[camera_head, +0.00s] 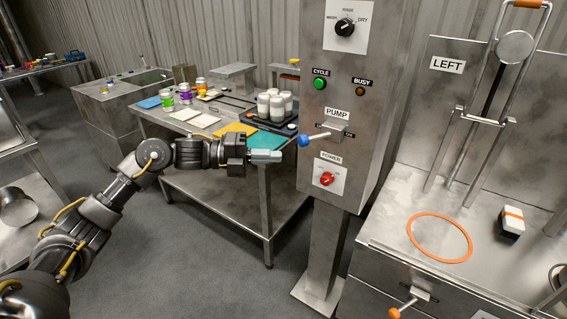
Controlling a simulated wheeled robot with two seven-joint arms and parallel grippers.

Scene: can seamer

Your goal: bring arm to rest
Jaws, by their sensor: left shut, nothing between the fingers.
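My left arm reaches in from the lower left. My left gripper (268,156) is shut and empty, its fingertips pointing right. In the picture it lies in front of the steel table's edge, just left of the control panel (365,80). Its tips appear near the blue-knobbed PUMP lever (318,136), with a small gap in the picture. My right gripper does not show.
The panel carries a black dial (345,27), a green CYCLE button (320,84) and a red POWER knob (327,179). The steel table (215,195) holds several cans and coloured sheets. The LEFT station (400,195) with an orange ring (412,232) stands right. Open floor lies below.

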